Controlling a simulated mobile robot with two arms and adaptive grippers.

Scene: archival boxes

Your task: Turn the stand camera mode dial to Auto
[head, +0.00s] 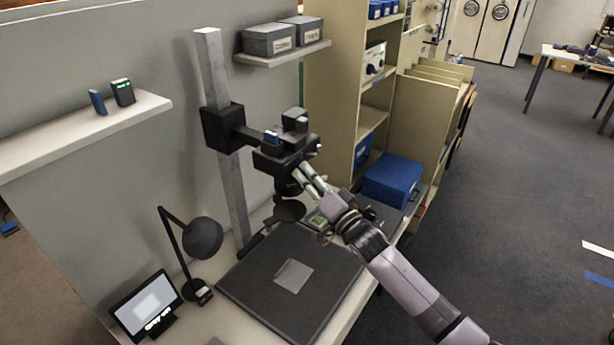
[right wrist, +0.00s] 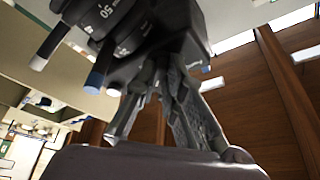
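The black stand camera (head: 278,160) is mounted on an arm of the grey upright column (head: 236,190), above a dark baseboard (head: 265,300). Its mode dial cannot be made out clearly. My right gripper (head: 304,173) is up against the camera's right side, just below its body. In the right wrist view, my right gripper's (right wrist: 165,72) two fingers reach up and lean towards each other near the camera's dark body (right wrist: 115,22), which carries white markings. The fingertips are partly hidden there, so I cannot tell whether they hold anything. My left gripper is out of view.
A sheet (head: 293,276) lies on the baseboard. A black desk lamp (head: 203,238) and a small lit screen (head: 147,304) stand on the left. A blue box (head: 392,181) sits at the back right, beside beige shelving (head: 345,100).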

